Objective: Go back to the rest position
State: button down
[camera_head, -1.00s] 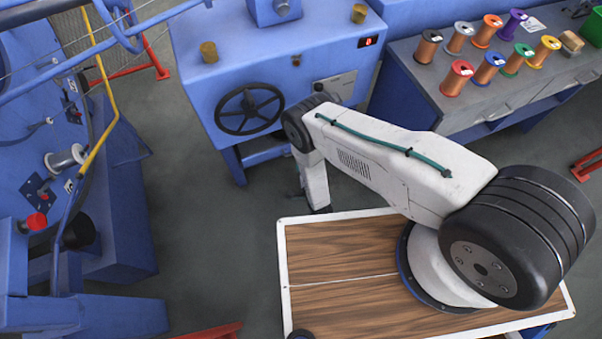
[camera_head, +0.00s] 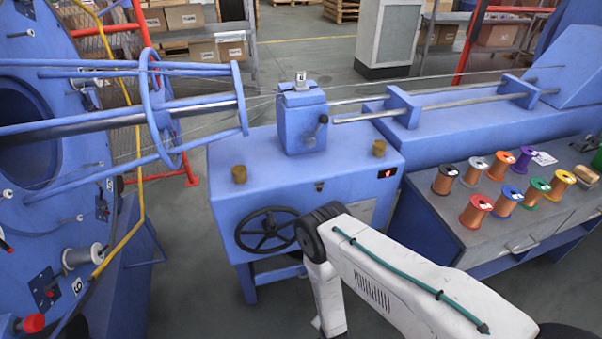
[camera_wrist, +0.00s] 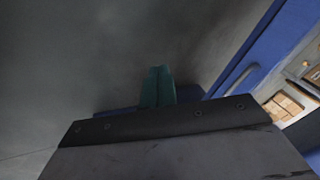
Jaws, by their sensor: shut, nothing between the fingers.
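My gripper (camera_wrist: 158,86) shows in the wrist view as two green fingers pressed together with nothing between them. It points over bare grey floor, with blue machine parts around it. In the head view the gripper itself is hidden behind or below my white arm, which bends downward in front of the blue cabinet with the handwheel (camera_head: 268,229). The arm is apart from the spools as far as I can see.
A grey-topped bench with several coloured spools (camera_head: 475,210) stands at the right. The blue strander (camera_head: 60,170) with a silver spool (camera_head: 82,257) and yellow hose fills the left. A die block (camera_head: 302,122) tops the cabinet. Grey floor (camera_head: 190,270) lies between the machines.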

jog(key=w+d+r+n+g+h, duration=0.15)
jog(key=r+n+g, duration=0.25)
jog(key=r, duration=2)
jog(key=w+d+r+n+g, duration=0.25)
jog(key=r+n+g, duration=0.2)
jog(key=r, duration=2.05)
jog(key=s+d+r+t, duration=0.1)
jog(key=s+d+r, duration=0.3)
jog(key=s+r, duration=0.3)
jog(key=s+d+r+t, duration=0.1)
jog(key=s+d+r, duration=0.4)
jog(key=r, duration=1)
jog(key=s+d+r+t, duration=0.2)
jog(key=s+d+r, duration=0.3)
jog(key=s+r, duration=0.4)
notch_tip(320, 180, up, 3)
jog(key=shift+s+d+f, duration=0.15)
jog(key=shift+s+d, duration=0.1)
jog(key=shift+s, duration=0.1)
